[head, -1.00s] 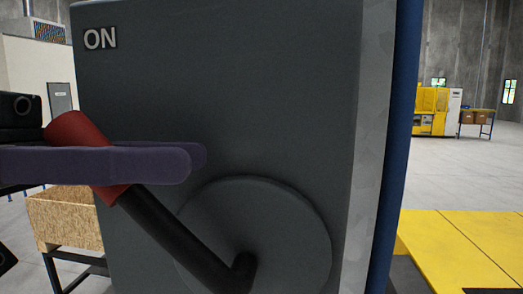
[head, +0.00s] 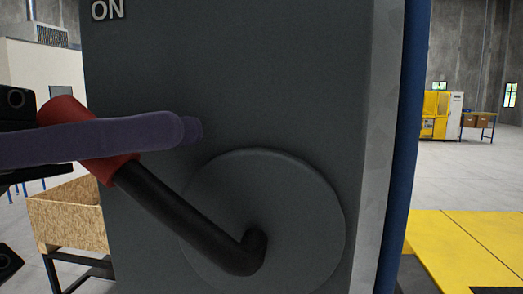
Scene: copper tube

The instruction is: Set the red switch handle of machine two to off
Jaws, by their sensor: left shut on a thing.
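The switch handle is a black bent lever (head: 175,212) with a red grip (head: 119,167) at its upper left end. It comes out of a round grey disc (head: 305,215) on the front of a dark grey switch box (head: 265,75). The lever points up and to the left, toward the cut-off "ON" label (head: 107,10). My left gripper (head: 160,133) comes in from the left, its purple fingers across the red grip, shut on it. The near finger hides part of the grip. No "OFF" label shows. My right gripper is not in view.
A wooden crate (head: 68,222) on a dark stand is at the lower left. A blue post (head: 408,150) runs along the box's right side. A yellow floor platform (head: 465,245) lies at right, and a yellow machine (head: 436,115) stands far behind on open floor.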

